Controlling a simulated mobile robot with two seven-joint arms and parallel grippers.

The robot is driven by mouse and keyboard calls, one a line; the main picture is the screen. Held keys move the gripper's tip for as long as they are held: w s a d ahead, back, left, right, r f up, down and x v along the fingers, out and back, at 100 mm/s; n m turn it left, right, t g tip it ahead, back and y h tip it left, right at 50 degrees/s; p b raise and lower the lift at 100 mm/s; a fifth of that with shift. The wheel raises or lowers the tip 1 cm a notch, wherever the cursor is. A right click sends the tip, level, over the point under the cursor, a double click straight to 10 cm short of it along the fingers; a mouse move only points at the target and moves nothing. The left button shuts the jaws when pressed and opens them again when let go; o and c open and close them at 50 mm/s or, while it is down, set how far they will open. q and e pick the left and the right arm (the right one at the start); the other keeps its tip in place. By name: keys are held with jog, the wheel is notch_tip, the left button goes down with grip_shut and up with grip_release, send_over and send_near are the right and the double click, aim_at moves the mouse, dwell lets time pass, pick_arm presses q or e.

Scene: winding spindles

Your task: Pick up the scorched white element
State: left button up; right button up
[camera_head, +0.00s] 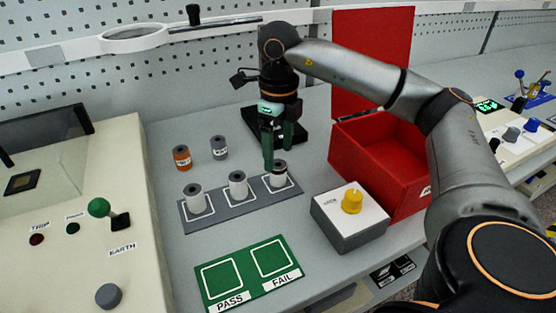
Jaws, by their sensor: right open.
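Three white spool-like elements stand upright on a grey strip with white-outlined squares (228,212). The rightmost element (278,181) has a dark, scorched-looking band near its top. The left element (195,200) and middle element (238,187) look clean white. My right gripper (277,158) points down with its green fingers open, right at the scorched element's top. One finger overlaps the element's left side in the picture; I cannot tell whether it touches. My left gripper is not in view.
An orange spool (182,158) and a grey spool (219,148) stand behind the strip. A green PASS/FAIL mat (247,272) lies in front, its squares empty. A grey box with a yellow knob (352,201) and an open red bin (362,172) stand to the right.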

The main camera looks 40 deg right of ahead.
aim_at(277, 164)
notch_tip(277, 164, down, 4)
jog(key=shift+a+f, duration=0.1)
jog(key=shift+a, duration=0.05)
grip_shut()
dwell(0.7)
